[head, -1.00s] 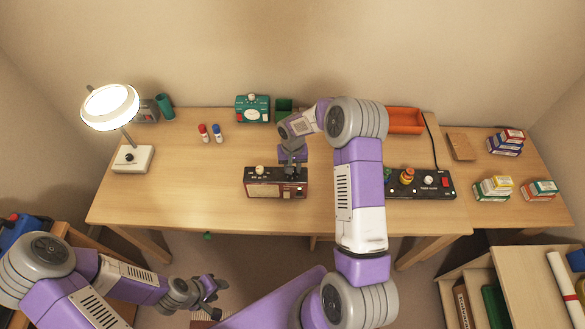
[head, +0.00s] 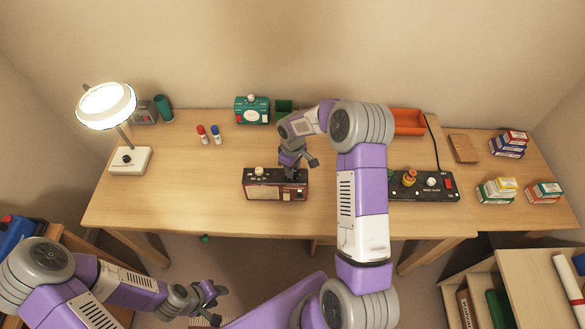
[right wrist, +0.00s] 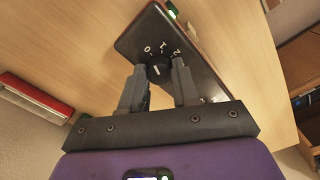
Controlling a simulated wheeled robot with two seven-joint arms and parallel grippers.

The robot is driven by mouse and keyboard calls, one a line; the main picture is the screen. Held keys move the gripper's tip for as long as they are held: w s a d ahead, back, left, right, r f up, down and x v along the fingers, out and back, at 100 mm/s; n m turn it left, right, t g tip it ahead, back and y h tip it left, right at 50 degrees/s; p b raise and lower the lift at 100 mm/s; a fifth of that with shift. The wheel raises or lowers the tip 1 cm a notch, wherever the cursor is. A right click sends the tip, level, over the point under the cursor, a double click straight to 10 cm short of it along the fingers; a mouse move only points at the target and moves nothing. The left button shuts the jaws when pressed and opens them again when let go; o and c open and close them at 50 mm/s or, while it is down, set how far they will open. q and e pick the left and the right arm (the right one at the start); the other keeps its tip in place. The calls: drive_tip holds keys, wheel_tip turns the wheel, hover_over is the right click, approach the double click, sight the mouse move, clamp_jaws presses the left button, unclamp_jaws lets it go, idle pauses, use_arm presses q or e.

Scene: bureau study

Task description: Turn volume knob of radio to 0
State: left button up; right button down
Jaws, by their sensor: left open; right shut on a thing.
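The radio (head: 262,190) is a dark red-brown box with a pale front panel, standing on the desk near its front edge. A cream knob (head: 259,171) sits on its top left. In the right wrist view the radio's dark top (right wrist: 190,45) shows a black knob (right wrist: 157,69) with a white pointer mark and a dial reading 0, 1, 2. My right gripper (right wrist: 158,78) is shut on this black knob, one finger on each side. In the head view my right gripper (head: 291,172) comes down on the radio's right end and hides that knob. My left gripper (head: 212,293) is open and empty, below the desk's front edge.
A teal device (head: 252,110) is at the back. A black control panel (head: 425,186) and an orange tray (head: 408,122) lie right. The desk left of the radio is clear.

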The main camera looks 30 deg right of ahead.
drive_tip(key=shift+n, duration=1.1)
drive_tip(key=c, duration=0.8)
unclamp_jaws()
drive_tip(key=shift+r, duration=0.1)
wheel_tip(320, 180, up, 7)
drive_tip(key=shift+r, duration=0.2)
